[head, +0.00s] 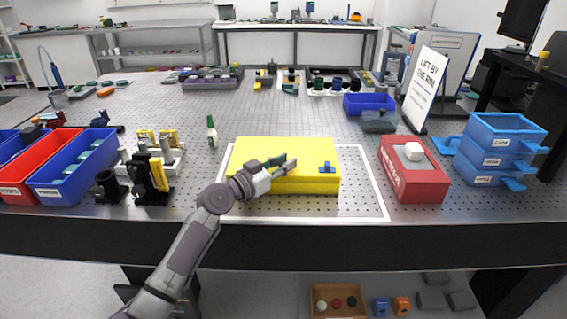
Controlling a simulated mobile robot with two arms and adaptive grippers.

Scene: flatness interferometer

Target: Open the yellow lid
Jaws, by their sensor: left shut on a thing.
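The yellow lid (305,151) tops a yellow box on the perforated table, inside a white outlined rectangle. It looks flat and closed, with a small blue knob (327,167) near its front right. My left gripper (288,165) reaches in from the front left. The gripper and wrist hide part of the lid's left front. My right gripper is not in view.
A red box (415,185) with a white block on top stands right of the outline. Stacked blue trays (490,160) and a "lift by the rim" sign (424,88) are farther right. Red and blue bins (70,180) and a black fixture (150,180) stand left. A small bottle (212,135) is behind my arm.

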